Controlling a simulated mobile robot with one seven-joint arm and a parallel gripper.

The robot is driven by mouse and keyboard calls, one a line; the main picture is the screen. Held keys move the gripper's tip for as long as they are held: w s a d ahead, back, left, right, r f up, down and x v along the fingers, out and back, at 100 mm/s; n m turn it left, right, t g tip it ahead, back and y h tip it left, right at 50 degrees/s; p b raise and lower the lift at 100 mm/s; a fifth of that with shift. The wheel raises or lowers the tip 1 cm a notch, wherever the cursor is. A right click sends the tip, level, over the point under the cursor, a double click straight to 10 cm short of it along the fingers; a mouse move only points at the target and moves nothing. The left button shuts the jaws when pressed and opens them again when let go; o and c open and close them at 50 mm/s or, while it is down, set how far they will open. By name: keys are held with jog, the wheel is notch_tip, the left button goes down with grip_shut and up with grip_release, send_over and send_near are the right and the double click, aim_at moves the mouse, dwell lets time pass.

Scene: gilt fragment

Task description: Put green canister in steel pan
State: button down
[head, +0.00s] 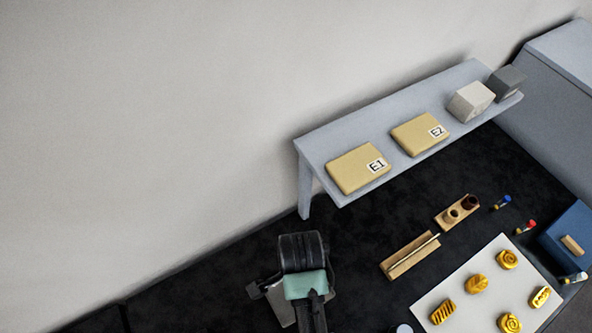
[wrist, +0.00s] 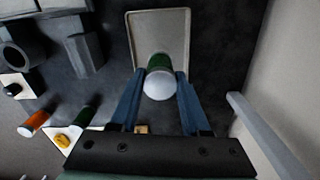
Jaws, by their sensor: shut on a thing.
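The green canister (wrist: 160,62) with a white rounded end (wrist: 158,86) is between my gripper's two blue fingers (wrist: 158,82) in the wrist view. My gripper is shut on it. The steel pan (wrist: 143,25), a shallow grey rectangular tray with a raised rim, lies behind the canister in that view. The canister overlaps the pan's inside area; I cannot tell whether it touches the pan floor. In the head view my gripper and wrist (head: 302,285) are at the bottom centre and hide the canister.
A grey shelf (head: 380,122) holds tan boxes (head: 357,168). A wooden brush holder (head: 410,256), a wooden rack (head: 457,213) and a white sheet (head: 465,307) with several gold pieces lie to the right. The wrist view shows an orange cylinder (wrist: 33,123) and another dark green cylinder (wrist: 83,117).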

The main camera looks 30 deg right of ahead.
jog(key=shift+f, duration=2.95)
jog(key=shift+f, duration=0.15)
jog(key=shift+c, duration=1.9)
grip_release()
notch_tip(320, 180, up, 12)
jog(key=shift+f, duration=0.1)
jog(key=shift+r, duration=0.3)
